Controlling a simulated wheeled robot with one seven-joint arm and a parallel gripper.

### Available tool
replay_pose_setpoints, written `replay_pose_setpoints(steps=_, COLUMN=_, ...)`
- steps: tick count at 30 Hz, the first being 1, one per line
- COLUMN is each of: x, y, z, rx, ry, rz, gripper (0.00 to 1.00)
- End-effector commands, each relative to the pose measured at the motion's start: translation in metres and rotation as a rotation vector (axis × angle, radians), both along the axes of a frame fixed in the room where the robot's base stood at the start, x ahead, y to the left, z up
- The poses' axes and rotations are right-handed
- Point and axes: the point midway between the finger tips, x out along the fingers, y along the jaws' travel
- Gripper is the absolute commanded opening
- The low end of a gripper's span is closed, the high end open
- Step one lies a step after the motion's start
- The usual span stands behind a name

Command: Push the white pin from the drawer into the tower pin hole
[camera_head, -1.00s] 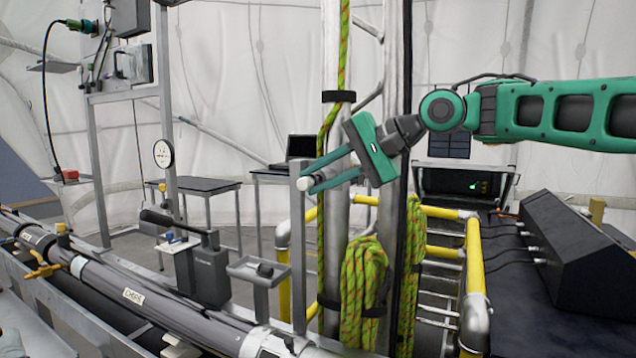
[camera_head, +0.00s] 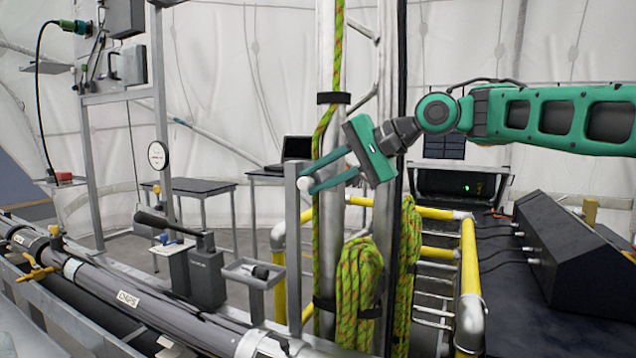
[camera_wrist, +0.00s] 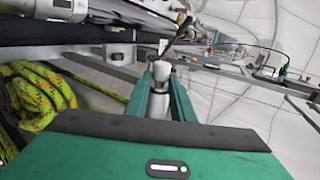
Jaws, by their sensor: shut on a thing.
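My gripper (camera_head: 308,183) is in front of the tower's upright pole, pointing left, with its green fingers closed around the white pin (camera_head: 304,184). The pin's pale round end shows at the fingertips, beside the top of a narrow grey upright (camera_head: 292,205). In the wrist view the pin's pale end (camera_wrist: 162,71) sits between the fingertips, and a pale cylinder shows between the fingers. A grey bracket (camera_wrist: 118,54) with a round hole is left of the fingertips there. I cannot tell whether the pin touches the upright or lies in a hole.
The tower pole (camera_head: 328,220) carries a coiled yellow-green rope (camera_head: 358,290). Yellow rails (camera_head: 468,270) stand to the right, beside a black console (camera_head: 575,250). A long grey pipe (camera_head: 130,300) crosses the lower left. A small open tray (camera_head: 250,272) stands below the gripper.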

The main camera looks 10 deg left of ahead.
Motion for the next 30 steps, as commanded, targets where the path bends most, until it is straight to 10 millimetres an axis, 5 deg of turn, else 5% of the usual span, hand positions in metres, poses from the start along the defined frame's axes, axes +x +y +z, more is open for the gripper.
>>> replay_pose_setpoints(steps=3, x=0.002, y=-0.001, z=0.0, rx=0.0, ry=0.0, rz=0.0, gripper=0.0)
replay_pose_setpoints(steps=4, x=0.002, y=-0.001, z=0.0, rx=0.0, ry=0.0, rz=0.0, gripper=0.27)
replay_pose_setpoints(steps=6, x=0.002, y=-0.001, z=0.0, rx=0.0, ry=0.0, rz=0.0, gripper=0.43)
replay_pose_setpoints(steps=17, x=0.001, y=-0.003, z=0.001, rx=0.0, ry=0.0, rz=-0.001, gripper=0.44)
replay_pose_setpoints(steps=30, x=-0.013, y=-0.064, z=0.035, rx=0.0, ry=-0.002, rz=-0.005, gripper=0.44)
